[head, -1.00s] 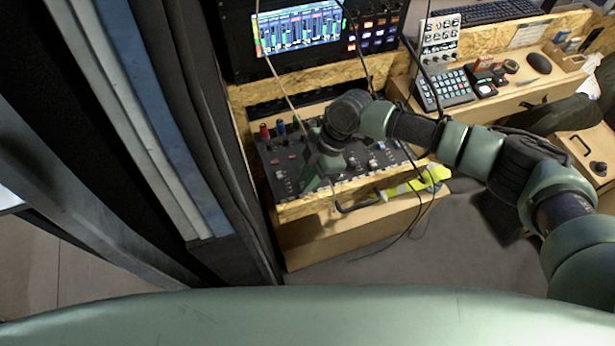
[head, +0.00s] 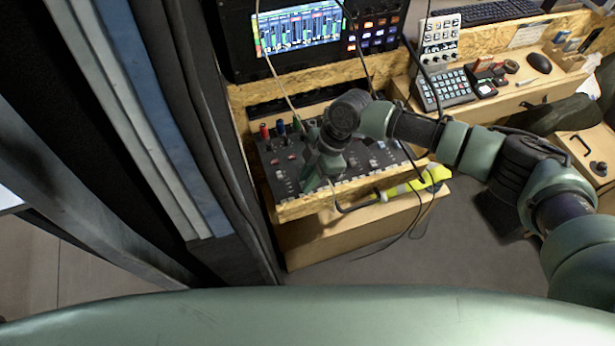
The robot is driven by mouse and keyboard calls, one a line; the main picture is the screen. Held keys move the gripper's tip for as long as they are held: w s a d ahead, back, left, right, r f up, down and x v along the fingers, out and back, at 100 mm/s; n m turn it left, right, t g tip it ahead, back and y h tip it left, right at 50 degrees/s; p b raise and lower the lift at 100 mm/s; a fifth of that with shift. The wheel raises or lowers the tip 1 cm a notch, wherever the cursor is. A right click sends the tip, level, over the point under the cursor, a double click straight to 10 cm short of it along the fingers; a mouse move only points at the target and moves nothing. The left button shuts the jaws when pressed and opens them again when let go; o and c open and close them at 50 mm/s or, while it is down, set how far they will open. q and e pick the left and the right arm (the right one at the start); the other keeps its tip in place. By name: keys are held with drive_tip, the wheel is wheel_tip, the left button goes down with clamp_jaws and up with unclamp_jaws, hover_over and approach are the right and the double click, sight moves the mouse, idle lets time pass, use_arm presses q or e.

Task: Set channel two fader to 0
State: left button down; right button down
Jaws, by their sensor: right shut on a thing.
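The black mixer panel (head: 284,166) with several faders and knobs lies in a chipboard-edged bay on the left part of the desk. My right gripper (head: 308,184) is down on the panel and shut on a small control there. That control is hidden by the fingers, so I cannot tell which channel it belongs to or its setting. Other faders with pale and red caps show on both sides of the gripper. My left gripper is not in view.
A lit screen (head: 298,28) stands behind the panel, with cables hanging in front. A keypad (head: 444,89) and a mouse (head: 538,62) are at right. A yellow-green item (head: 420,184) lies by the drawer front. Dark curtains are close at left.

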sight(296, 173)
drive_tip(key=w+b, duration=0.2)
drive_tip(key=w+a+b, duration=0.1)
drive_tip(key=shift+w+a+f+b, duration=0.1)
drive_tip(key=shift+w+f+b, duration=0.15)
drive_tip(key=shift+w+b, duration=0.1)
drive_tip(key=shift+w+a+r, duration=0.2)
drive_tip(key=shift+w, duration=0.3)
drive_tip(key=shift+r, duration=0.1)
drive_tip(key=c, duration=1.3)
unclamp_jaws()
drive_tip(key=b+v, duration=0.1)
drive_tip(key=v, duration=0.6)
drive_tip(key=shift+d+r, duration=0.15)
drive_tip(key=shift+r, duration=0.25)
